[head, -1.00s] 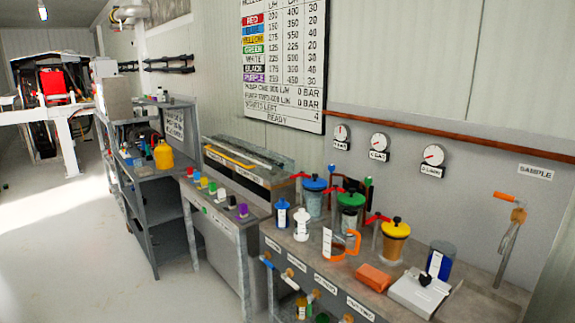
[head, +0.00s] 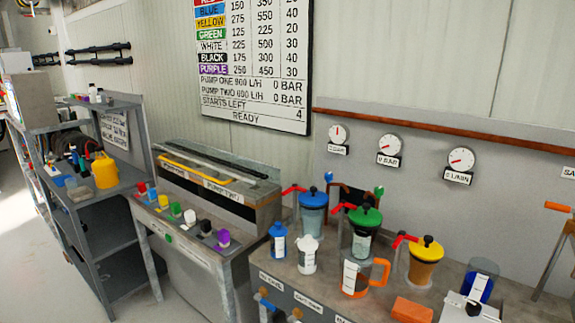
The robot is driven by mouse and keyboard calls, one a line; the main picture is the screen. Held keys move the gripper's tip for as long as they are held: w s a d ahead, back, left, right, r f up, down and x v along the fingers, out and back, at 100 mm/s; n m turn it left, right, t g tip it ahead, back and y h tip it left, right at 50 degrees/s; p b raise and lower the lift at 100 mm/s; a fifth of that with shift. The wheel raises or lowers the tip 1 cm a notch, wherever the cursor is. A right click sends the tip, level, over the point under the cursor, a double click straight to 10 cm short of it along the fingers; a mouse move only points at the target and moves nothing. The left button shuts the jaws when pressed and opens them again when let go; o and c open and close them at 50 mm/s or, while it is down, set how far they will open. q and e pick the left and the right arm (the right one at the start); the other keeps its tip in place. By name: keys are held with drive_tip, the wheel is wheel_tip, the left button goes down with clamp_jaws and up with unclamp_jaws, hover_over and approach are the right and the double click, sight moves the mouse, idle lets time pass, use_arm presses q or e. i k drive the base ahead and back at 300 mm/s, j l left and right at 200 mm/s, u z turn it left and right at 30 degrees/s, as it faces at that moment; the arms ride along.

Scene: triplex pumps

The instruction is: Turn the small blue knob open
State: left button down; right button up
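Several small coloured knob-like pieces stand in a row on the front bench at left centre. The small blue one (head: 152,193) is between the red one (head: 141,187) and the yellow one (head: 163,201). A blue handle (head: 264,301) also shows on the bench front below a label, at the bottom edge. A blue-lidded canister (head: 313,205) stands on the right bench with a red lever beside it. I cannot tell which blue part is the named knob, or its open or shut position. Neither of my grippers is in view.
The right bench carries a green-lidded canister (head: 364,230), a yellow-lidded canister (head: 425,258), an orange-handled jug (head: 354,279) and an orange block (head: 411,310). Gauges (head: 388,145) hang on the wall behind. A grey shelf (head: 95,200) holding a yellow jug (head: 105,170) stands left. Floor shows at lower left.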

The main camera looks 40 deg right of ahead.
sight(328, 176)
drive_tip(key=i+z, duration=0.2)
drive_tip(key=i, duration=0.2)
drive_tip(key=i+j+z, duration=0.2)
drive_tip(key=i, duration=0.2)
drive_tip(key=i+j+z, duration=0.2)
drive_tip(key=i, duration=0.2)
drive_tip(key=i+j+z, duration=0.2)
drive_tip(key=i+z, duration=0.2)
drive_tip(key=i+j+z, duration=0.35)
drive_tip(key=k, duration=0.05)
